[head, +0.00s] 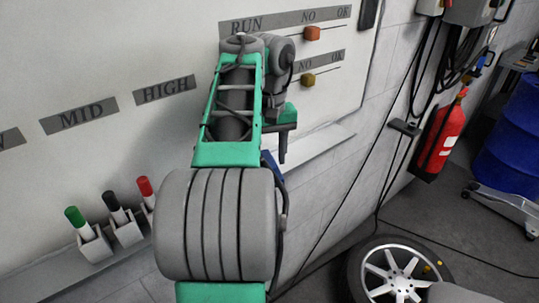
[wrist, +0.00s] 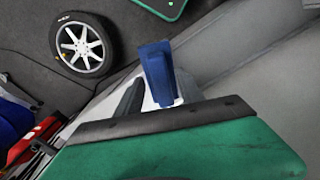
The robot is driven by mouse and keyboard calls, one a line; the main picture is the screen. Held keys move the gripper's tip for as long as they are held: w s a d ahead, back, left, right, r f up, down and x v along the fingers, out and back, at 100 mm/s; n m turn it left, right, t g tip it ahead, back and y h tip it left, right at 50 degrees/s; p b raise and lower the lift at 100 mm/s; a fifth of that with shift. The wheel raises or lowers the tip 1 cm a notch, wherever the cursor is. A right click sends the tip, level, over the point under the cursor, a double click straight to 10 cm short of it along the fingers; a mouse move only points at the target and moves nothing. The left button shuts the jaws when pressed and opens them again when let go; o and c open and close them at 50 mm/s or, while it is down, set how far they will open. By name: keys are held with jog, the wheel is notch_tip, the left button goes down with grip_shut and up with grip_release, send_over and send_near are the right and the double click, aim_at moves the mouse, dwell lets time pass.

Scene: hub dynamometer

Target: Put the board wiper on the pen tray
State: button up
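The board wiper is a blue block with a pale part at its base. In the wrist view the wiper (wrist: 157,70) stands between the two dark fingers of my gripper (wrist: 160,92), which appear closed on its sides. In the head view only a small blue piece of the wiper (head: 272,164) shows below my gripper (head: 284,145), with the rest hidden by my arm. The pen tray (head: 318,148) is a pale ledge along the whiteboard's lower edge. My gripper is over this ledge. I cannot tell whether the wiper touches it.
Pen holders with green, black and red markers (head: 145,188) stand on the ledge at left. Sliders (head: 312,33) sit on the board above. Hanging cables, a red extinguisher (head: 440,135), a blue drum (head: 515,130) and a wheel (head: 395,275) are at right.

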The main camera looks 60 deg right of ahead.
aim_at(270, 160)
notch_tip(270, 160, up, 13)
jog(key=p, duration=1)
jog(key=shift+f+p, duration=0.15)
jog(key=shift+p, duration=0.15)
